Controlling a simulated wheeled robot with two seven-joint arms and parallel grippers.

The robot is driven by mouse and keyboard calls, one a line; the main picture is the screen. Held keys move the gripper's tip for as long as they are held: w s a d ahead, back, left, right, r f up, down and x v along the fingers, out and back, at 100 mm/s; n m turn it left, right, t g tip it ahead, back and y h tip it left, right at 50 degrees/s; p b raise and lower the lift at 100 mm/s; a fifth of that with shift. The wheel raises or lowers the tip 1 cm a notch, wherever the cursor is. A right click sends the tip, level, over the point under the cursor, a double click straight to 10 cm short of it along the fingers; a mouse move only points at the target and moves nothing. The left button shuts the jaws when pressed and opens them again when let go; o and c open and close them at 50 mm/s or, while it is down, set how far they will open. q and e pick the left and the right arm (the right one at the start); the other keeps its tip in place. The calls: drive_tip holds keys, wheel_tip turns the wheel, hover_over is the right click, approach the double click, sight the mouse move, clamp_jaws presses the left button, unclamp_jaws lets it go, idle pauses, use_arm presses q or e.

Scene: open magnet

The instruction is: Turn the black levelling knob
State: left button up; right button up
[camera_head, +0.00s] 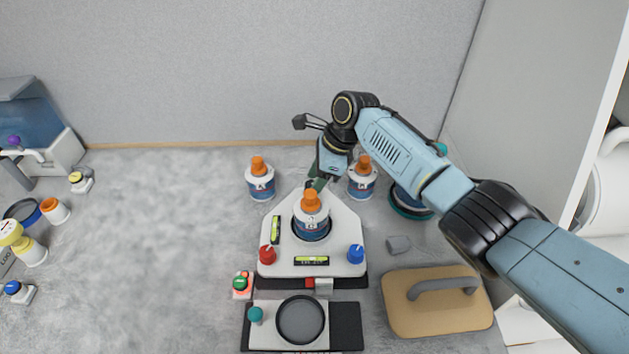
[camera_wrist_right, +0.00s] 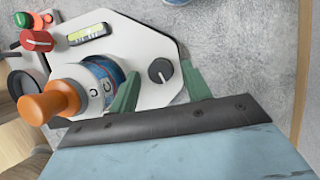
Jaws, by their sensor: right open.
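The black levelling knob (camera_wrist_right: 160,71) stands near the corner of a white plate (camera_wrist_right: 138,38), with a pale line on its top, in the right wrist view. My right gripper (camera_wrist_right: 160,75) is open, with one green finger on each side of the knob. I cannot tell whether either finger touches it. In the head view my right gripper (camera_head: 318,183) reaches down over the far end of the white plate (camera_head: 340,228) and hides the black knob. My left gripper is not in view.
An orange-capped bottle (camera_head: 311,215) stands on the plate close to my gripper, with a red knob (camera_head: 268,254) and blue knob (camera_head: 355,254) nearer. Similar bottles stand left (camera_head: 260,180) and right (camera_head: 362,180) of the plate's far end. The table's left middle is clear.

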drive_tip(key=shift+a+f, duration=0.15)
drive_tip(key=shift+f, duration=0.15)
